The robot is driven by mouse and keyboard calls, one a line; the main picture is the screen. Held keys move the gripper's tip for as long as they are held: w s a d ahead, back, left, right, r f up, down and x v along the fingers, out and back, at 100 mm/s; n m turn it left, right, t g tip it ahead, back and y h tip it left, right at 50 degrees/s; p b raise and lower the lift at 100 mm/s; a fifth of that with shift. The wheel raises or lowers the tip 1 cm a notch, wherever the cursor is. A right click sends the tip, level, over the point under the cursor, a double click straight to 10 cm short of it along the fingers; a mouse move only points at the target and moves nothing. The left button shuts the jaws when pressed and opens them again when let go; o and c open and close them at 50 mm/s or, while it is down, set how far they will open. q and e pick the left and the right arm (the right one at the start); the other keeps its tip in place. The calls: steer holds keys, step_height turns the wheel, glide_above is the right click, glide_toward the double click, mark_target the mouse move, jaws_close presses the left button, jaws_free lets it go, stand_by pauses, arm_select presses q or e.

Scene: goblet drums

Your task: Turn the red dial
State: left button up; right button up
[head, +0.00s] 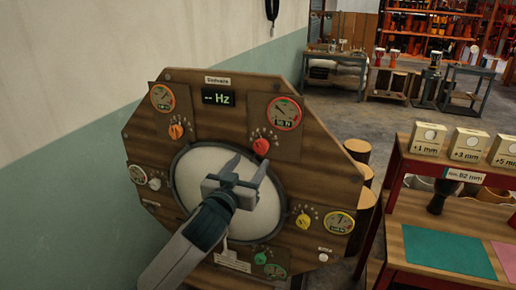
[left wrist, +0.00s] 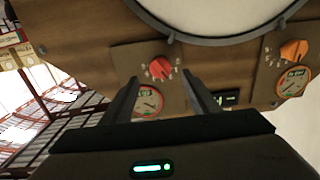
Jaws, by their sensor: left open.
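The red dial (head: 261,146) sits on the wooden octagonal panel (head: 320,165), upper right of the round white drum head (head: 265,215), below a red-rimmed gauge (head: 284,114). My left gripper (head: 246,170) is open and empty in front of the drum head, its fingers pointing up toward the red dial in the head view. In the left wrist view the red dial (left wrist: 160,68) shows just beyond and between the two open fingertips (left wrist: 162,80), with a gap apparent. The dial is not gripped. My right gripper is not in view.
Other dials on the panel are orange (head: 176,131), white (head: 154,184), yellow (head: 303,220) and green (head: 261,258), each beside a gauge. A "-- Hz" display (head: 218,98) is at the top. A red-framed bench (head: 450,245) with boxes stands at right. A wall (head: 60,170) is at left.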

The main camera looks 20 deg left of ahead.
mark_target(260, 149)
arm_select(q)
steer(key=w+p, duration=0.2)
steer(key=w, duration=0.5)
steer(key=shift+w+d, duration=0.15)
steer(key=shift+w, duration=0.15)
steer(key=c, duration=1.1)
steer(key=shift+o, duration=0.2)
steer(key=shift+m, duration=0.5)
steer(key=shift+r+m+p, duration=0.1)
steer(key=shift+m+p, duration=0.6)
steer(key=shift+m, duration=0.1)
steer(key=shift+m+p, duration=0.65)
steer(key=shift+m, duration=1.05)
